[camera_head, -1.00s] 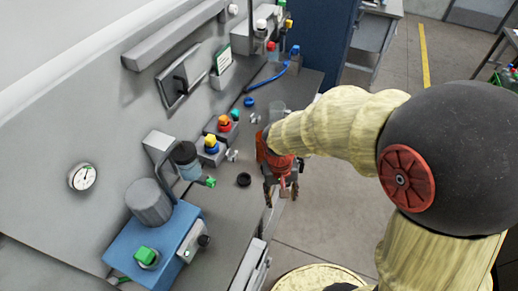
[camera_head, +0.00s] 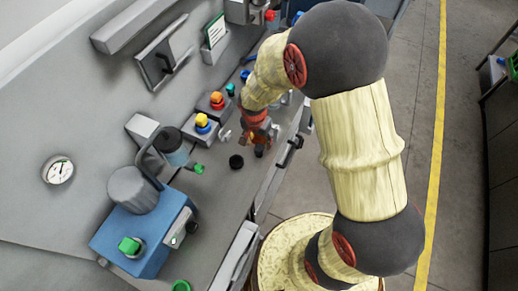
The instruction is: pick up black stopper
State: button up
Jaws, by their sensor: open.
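The black stopper (camera_head: 236,161) is a small dark round piece. It lies on the grey bench top, near the front edge, to the right of a blue machine. My gripper (camera_head: 259,151) is just to the right of the stopper and slightly above it in the picture, fingers pointing down. Its fingers are small and partly dark, and they are open and apart from the stopper. I cannot tell their height above the bench.
A blue machine (camera_head: 146,237) with a grey motor and green knob stands left. A clear cup with a dark top (camera_head: 173,148) and a green-tipped valve (camera_head: 198,169) are nearby. Yellow (camera_head: 202,119) and orange (camera_head: 217,97) knobs sit behind. The bench around the stopper is clear.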

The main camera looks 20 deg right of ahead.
aim_at(259, 147)
jog(key=f, duration=0.5)
jog(key=w+f, duration=0.1)
jog(key=f, duration=0.1)
jog(key=shift+w+d+f+b, duration=0.15)
jog(key=shift+d+b, duration=0.1)
jog(key=shift+b, duration=0.15)
jog(key=c, duration=1.1)
jog(key=shift+c, duration=0.7)
